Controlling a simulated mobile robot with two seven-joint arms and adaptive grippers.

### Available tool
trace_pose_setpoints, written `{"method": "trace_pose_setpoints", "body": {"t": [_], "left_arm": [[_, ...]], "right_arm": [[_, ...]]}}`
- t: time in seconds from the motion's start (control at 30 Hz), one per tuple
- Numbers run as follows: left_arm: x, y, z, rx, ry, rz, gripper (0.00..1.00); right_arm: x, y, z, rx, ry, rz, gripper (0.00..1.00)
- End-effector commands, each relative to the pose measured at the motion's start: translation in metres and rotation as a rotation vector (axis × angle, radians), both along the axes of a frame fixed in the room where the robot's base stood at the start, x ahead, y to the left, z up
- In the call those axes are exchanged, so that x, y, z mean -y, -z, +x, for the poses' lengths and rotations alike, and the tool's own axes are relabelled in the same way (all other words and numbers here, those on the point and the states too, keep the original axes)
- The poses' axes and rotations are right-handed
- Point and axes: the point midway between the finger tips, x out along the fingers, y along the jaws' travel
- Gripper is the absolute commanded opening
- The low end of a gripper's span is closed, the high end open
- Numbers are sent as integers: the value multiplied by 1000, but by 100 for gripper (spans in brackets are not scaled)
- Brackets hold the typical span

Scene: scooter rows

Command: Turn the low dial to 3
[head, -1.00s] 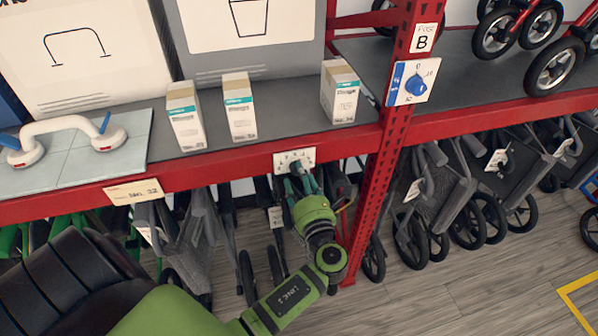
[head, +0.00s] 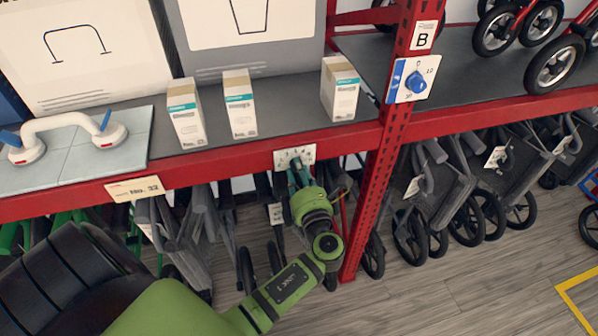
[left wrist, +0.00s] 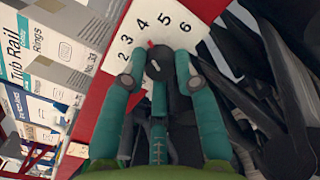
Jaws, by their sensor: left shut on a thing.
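The low dial is a dark round knob (left wrist: 159,63) on a white number plate (left wrist: 172,25), which also shows on the red shelf beam in the head view (head: 308,153). In the left wrist view the plate shows 2, 3, 4, 5 and 6, and the knob's red mark points at about 4. My left gripper (left wrist: 160,75) is shut on the knob, one teal finger on each side. In the head view my left gripper (head: 298,170) reaches up to the plate from below and hides the knob. My right gripper is not in view.
A blue dial (head: 416,83) sits on the red post (head: 385,170) to the right. White boxes (head: 340,90) and a white grab rail (head: 65,128) stand on the shelf above. Folded walkers with wheels (head: 465,200) crowd the space below the beam.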

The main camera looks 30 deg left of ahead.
Motion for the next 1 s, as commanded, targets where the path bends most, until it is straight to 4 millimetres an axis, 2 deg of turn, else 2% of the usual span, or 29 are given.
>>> {"method": "trace_pose_setpoints", "body": {"t": [0.6,1.0], "left_arm": [[0,1,0,290,1,-246,0],[0,0,0,369,1,-314,0]], "right_arm": [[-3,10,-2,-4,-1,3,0],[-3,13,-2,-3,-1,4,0]]}}
